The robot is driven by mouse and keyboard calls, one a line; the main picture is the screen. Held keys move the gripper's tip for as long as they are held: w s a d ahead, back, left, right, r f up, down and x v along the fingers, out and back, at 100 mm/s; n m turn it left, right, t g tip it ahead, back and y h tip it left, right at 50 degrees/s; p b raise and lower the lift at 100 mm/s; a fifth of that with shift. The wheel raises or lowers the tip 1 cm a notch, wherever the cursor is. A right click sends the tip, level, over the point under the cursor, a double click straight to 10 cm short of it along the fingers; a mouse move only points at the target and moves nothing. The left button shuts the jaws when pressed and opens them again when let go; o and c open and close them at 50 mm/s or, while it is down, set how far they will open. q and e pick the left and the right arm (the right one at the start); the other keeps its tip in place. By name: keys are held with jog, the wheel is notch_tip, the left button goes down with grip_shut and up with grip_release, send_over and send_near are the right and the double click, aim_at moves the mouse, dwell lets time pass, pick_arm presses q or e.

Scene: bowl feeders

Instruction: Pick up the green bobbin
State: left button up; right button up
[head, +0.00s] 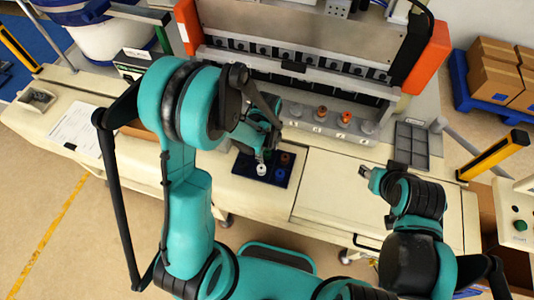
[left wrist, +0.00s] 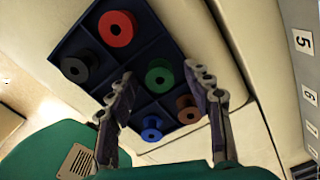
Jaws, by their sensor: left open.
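The green bobbin (left wrist: 158,77) lies in a compartment of the dark blue tray (left wrist: 155,36) in the left wrist view. My left gripper (left wrist: 160,73) is open and empty, its two fingertips to either side of the bobbin in that picture. I cannot tell the gap in height. In the head view my left gripper (head: 262,160) is over the tray (head: 243,168); the green bobbin cannot be made out there. My right gripper (head: 369,177) is away to the right over the bench; its jaw state is unclear.
Also in the tray are a red bobbin (left wrist: 117,28), a black bobbin (left wrist: 79,67), a blue bobbin (left wrist: 152,128) and a brown bobbin (left wrist: 188,109). A row of bowl feeders (head: 325,118) stands behind the tray. A grey divided tray (head: 410,145) is at right.

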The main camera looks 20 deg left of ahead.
pick_arm(q)
jog(key=c, duration=1)
jog(key=shift+r, duration=0.1)
jog(key=shift+c, duration=0.2)
